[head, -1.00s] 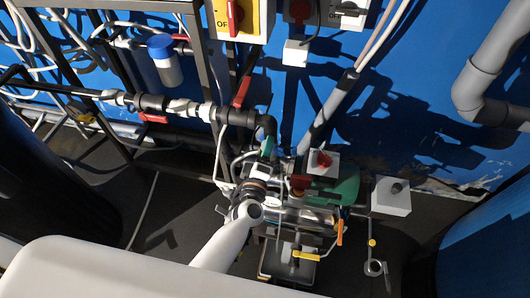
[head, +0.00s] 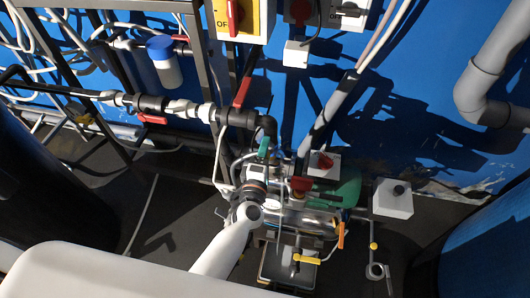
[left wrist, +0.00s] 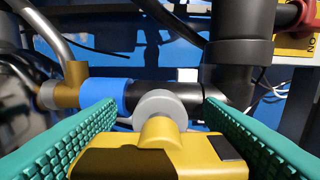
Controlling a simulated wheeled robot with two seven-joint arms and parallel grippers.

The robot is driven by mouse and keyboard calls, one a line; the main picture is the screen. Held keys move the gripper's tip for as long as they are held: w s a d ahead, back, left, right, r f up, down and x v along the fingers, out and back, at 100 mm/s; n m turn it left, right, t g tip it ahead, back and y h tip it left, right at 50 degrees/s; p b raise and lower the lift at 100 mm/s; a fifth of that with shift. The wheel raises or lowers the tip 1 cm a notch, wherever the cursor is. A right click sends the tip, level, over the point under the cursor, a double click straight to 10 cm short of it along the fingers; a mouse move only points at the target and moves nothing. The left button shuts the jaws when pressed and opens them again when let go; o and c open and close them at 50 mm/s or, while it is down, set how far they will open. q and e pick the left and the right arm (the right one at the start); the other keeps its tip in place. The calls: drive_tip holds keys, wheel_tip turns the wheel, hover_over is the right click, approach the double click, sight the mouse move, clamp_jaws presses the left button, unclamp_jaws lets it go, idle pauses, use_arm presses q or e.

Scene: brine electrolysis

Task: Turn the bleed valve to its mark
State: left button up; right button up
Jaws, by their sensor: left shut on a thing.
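My left gripper (head: 265,150) reaches in over the pump, at the end of the white arm. In the left wrist view its two green ribbed fingers (left wrist: 160,140) stand either side of a yellow valve part (left wrist: 150,160) with a black patch, and hold it. A brass neck and a grey round collar (left wrist: 160,105) join that part to a pipe with a blue band (left wrist: 105,95). I take the yellow part for the bleed valve's handle. In the head view the gripper hides it. I cannot make out a mark. My right gripper is not in view.
A grey box (head: 392,198) stands to the right.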

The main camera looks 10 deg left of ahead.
use_arm(q)
drive_tip(key=o, duration=1)
drive_tip(key=shift+s+b, duration=0.6)
drive_tip(key=shift+s, duration=5.45)
